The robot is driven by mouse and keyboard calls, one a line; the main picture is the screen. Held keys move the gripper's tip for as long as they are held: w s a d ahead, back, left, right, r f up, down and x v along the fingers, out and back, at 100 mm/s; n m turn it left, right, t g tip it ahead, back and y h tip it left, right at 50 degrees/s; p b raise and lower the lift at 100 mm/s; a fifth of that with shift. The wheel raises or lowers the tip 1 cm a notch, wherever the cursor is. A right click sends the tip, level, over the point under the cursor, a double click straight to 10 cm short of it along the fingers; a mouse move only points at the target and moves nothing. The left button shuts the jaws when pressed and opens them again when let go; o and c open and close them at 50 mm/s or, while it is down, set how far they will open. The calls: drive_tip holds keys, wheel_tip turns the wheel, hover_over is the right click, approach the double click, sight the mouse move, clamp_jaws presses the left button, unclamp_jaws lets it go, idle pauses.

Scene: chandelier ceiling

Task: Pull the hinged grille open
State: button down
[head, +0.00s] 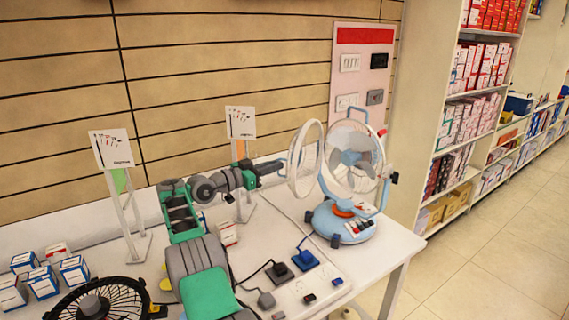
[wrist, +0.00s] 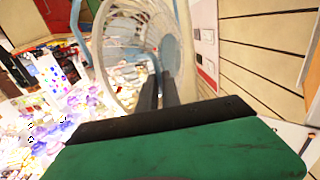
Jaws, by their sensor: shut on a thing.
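A blue and white table fan (head: 341,222) stands at the right end of the white table. Its round front grille (head: 304,158) is swung out to the left, apart from the fan's round cage (head: 368,139). My gripper (head: 280,167) reaches in from the left and is shut on the grille's left rim. In the wrist view the two dark fingers (wrist: 159,92) are close together at the grille (wrist: 113,45), with the rim passing by them. The exact contact point is too small to make out.
The white table (head: 388,247) also bears a power strip with plugs (head: 300,284), small boxes (head: 41,281), a black fan (head: 92,305) and two sign stands (head: 112,150). A switch panel (head: 364,40) is on the slatted wall behind. Stocked shelves (head: 470,110) stand right; the floor there is clear.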

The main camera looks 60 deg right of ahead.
drive_tip(key=shift+w+a, duration=0.15)
drive_tip(key=shift+w, duration=0.05)
drive_tip(key=c, duration=1.5)
unclamp_jaws()
drive_tip(key=shift+c, duration=0.2)
drive_tip(key=shift+s, duration=0.1)
